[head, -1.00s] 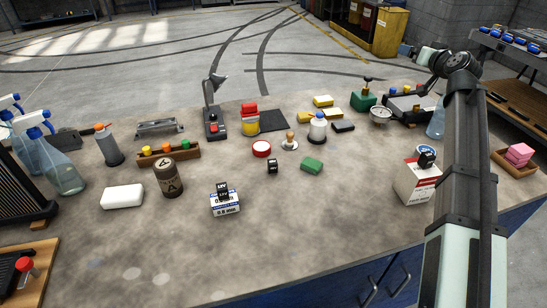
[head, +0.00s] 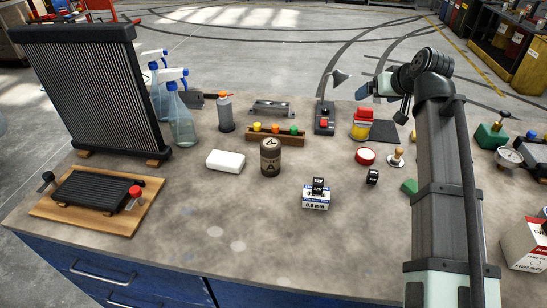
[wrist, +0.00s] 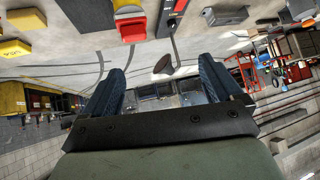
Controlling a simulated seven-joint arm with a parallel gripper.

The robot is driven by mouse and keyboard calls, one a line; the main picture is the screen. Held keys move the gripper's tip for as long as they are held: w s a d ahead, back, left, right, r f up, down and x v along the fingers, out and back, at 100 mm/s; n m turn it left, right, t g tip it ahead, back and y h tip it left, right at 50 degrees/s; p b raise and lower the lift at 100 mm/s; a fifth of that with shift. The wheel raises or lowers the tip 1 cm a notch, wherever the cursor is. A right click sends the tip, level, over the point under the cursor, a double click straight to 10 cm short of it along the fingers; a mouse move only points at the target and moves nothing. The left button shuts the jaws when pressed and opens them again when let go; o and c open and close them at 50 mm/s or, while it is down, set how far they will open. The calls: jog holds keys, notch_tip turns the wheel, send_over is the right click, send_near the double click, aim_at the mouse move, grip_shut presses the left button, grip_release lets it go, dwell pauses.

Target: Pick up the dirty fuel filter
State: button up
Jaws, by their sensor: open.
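A brown, grimy cylinder marked "A" (head: 270,157) stands upright on the bench, left of the middle in the head view. It looks like the dirty fuel filter. My gripper (head: 368,88) is raised at the far side of the bench, well away from the cylinder, up and to its right. In the wrist view my gripper (wrist: 162,72) has its two fingers wide apart with nothing between them. The cylinder does not show in the wrist view.
A white block (head: 225,161) lies just left of the cylinder, and a small labelled box (head: 316,201) stands to its right. A rail with coloured caps (head: 275,137) lies behind it. A tall radiator (head: 90,90) and spray bottles (head: 182,120) stand left. The front bench is clear.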

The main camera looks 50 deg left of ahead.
jog(key=s+a+f+n+g+h, duration=0.1)
jog(key=s+a, duration=0.2)
jog(key=s, duration=0.4)
jog(key=s+a+f+n+g+h, duration=0.1)
jog(key=s+a, duration=0.2)
jog(key=s, duration=0.4)
jog(key=n+h, duration=0.2)
send_near(271, 143)
jog(key=shift+x, duration=6.5)
jog(key=shift+s+d, duration=0.1)
jog(key=shift+s, duration=0.05)
jog(key=c, duration=1.3)
jog(key=shift+c, duration=0.4)
jog(key=shift+r+g, duration=0.15)
jog(key=shift+g, duration=0.15)
